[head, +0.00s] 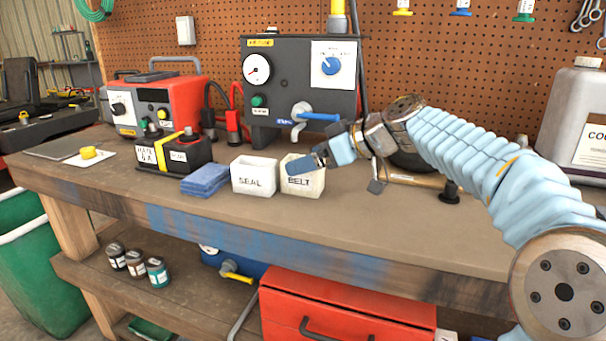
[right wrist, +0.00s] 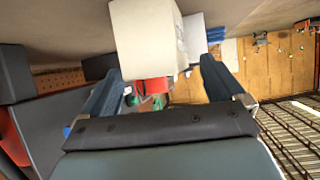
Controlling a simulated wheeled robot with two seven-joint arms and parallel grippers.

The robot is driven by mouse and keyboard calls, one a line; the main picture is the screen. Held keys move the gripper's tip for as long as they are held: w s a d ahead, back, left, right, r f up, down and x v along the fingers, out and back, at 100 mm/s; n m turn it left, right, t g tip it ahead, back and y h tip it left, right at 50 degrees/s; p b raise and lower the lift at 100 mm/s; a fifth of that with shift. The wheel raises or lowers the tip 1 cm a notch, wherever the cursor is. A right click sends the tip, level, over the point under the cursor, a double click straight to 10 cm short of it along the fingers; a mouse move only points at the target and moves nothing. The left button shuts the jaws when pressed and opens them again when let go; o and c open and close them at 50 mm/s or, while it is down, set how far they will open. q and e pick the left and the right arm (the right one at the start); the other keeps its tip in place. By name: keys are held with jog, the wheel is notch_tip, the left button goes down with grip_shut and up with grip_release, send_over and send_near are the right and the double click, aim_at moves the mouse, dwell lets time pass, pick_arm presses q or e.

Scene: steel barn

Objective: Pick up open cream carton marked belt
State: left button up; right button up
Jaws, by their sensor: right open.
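The open cream carton marked BELT (head: 304,186) stands upright on the workbench, right of a similar carton marked SEAL (head: 254,178). My right gripper (head: 308,161) reaches in from the right at the BELT carton's rim and covers part of its top. In the right wrist view a cream carton (right wrist: 148,40), apparently BELT, lies ahead between the two spread fingers. My right gripper (right wrist: 162,68) is open, with a gap visible at the left finger. Whether either finger touches the carton I cannot tell. My left gripper is not in view.
Folded blue cloths (head: 205,180) lie left of the SEAL carton. A grey gauge panel (head: 290,85) with a blue-handled tap stands behind. A dark cylinder-ended tool (head: 449,191) lies right of the carton. The bench front (head: 380,225) is clear.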

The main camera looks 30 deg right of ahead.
jog(key=shift+w+a+f, duration=0.2)
jog(key=shift+w, duration=0.1)
jog(key=c, duration=1.2)
jog(key=shift+r, duration=0.1)
